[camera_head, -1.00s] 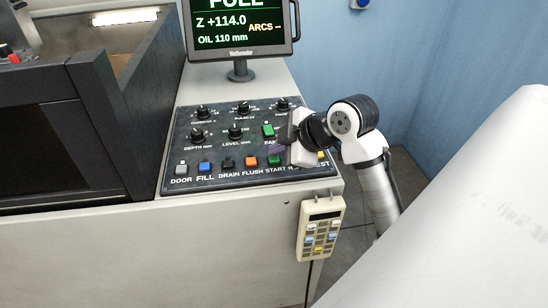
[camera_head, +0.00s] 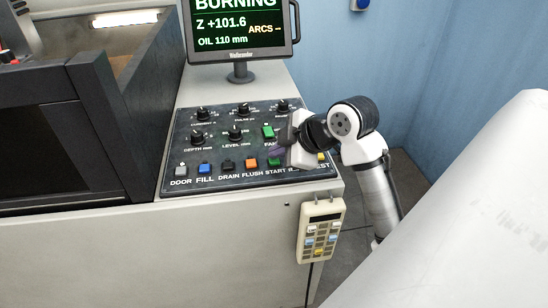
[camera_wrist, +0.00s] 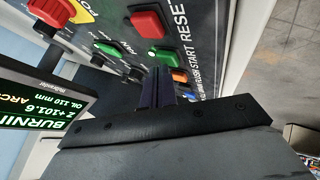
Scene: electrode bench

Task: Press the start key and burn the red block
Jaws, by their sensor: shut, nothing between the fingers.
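The green start key (camera_head: 274,161) is on the sloped control panel, partly behind my gripper (camera_head: 280,150). In the wrist view the green start key (camera_wrist: 164,56) shows just beyond my shut, empty fingers (camera_wrist: 158,75). The fingertips are close to the panel; I cannot tell whether they touch the key. The screen (camera_head: 240,25) reads BURNING, Z +101.6 and OIL 110 mm. The red block is not visible in either view.
The control panel (camera_head: 220,142) also carries knobs and other keys, among them the orange flush key (camera_head: 252,163) and the red reset key (camera_wrist: 147,24). A pendant (camera_head: 320,230) hangs on the cabinet front. The dark-walled tank (camera_head: 100,90) stands at the left.

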